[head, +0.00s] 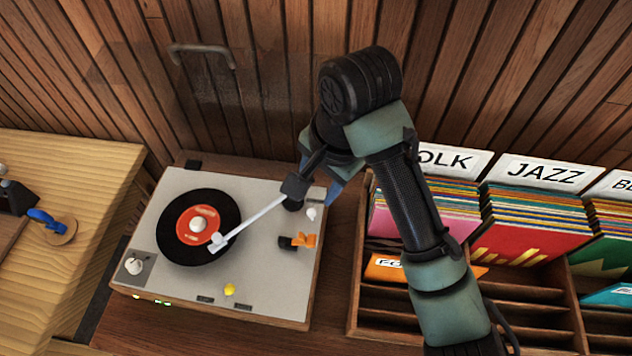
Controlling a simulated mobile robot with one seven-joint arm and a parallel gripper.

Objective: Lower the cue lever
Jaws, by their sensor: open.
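A turntable (176,190) with a grey top and wooden sides stands on the wooden counter. A black record with a red label (180,228) lies on its platter. The white tonearm (250,219) reaches over the record, its head near the label's edge; I cannot tell if it touches. Right of the record, an orange piece on a black mount (305,240) looks like the cue lever; whether it is up or down is unclear. A white knob (311,214) is just behind it. My gripper (320,181) is open and empty above the deck's back right corner, partly hidden by my wrist.
A clear raised cover with a handle (203,52) stands behind the deck. A yellow knob (229,289) and a grey dial (134,266) are along its front. A wooden record crate (357,250) with several sleeves stands close at right. A pale wooden surface (70,165) lies left.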

